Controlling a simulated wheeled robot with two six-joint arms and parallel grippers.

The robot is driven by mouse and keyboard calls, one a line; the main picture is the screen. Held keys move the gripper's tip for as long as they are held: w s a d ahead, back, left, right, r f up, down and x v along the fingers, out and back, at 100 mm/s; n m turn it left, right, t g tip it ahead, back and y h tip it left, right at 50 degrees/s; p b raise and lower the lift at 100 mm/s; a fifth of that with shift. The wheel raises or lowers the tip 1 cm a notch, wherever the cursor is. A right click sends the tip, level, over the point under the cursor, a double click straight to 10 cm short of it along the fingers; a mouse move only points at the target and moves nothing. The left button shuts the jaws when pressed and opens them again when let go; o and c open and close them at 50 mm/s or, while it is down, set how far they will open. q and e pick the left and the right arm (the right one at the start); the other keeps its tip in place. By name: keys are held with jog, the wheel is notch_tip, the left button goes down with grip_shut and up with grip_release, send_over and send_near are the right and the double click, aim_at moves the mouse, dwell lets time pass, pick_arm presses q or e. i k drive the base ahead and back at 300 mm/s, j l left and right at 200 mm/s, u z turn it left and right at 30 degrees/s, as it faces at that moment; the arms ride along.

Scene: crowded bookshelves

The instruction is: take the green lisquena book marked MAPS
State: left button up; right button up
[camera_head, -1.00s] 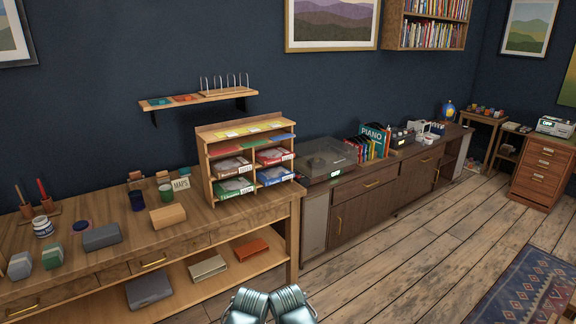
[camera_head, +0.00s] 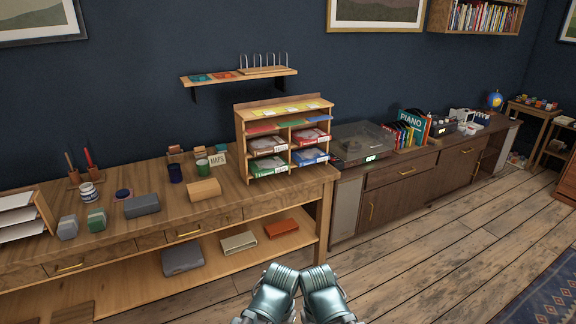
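A small pale card marked MAPS (camera_head: 218,160) stands on the long wooden desk, left of the wooden sorter. A small green item (camera_head: 202,167) is just left of the card; I cannot tell whether it is a book or a cup. No book marked MAPS can be made out. My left gripper (camera_head: 272,292) and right gripper (camera_head: 323,292) are side by side at the bottom middle, in front of the desk and away from the card. Their fingertips cannot be made out, and nothing shows held in them.
The sorter (camera_head: 240,150) holds paper stacks and coloured folders. A dark blue cup (camera_head: 175,173), a wooden block (camera_head: 203,190) and a grey case (camera_head: 142,205) are on the desk. A row of books with PIANO (camera_head: 411,124) stands on the right cabinet.

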aim_at(262, 167)
jog(key=i+l+u, duration=0.15)
jog(key=i, duration=0.25)
jog(key=i+l+u, duration=0.1)
jog(key=i, duration=0.35)
jog(key=i+l+u, duration=0.15)
jog(key=i, duration=0.25)
jog(key=l, duration=0.1)
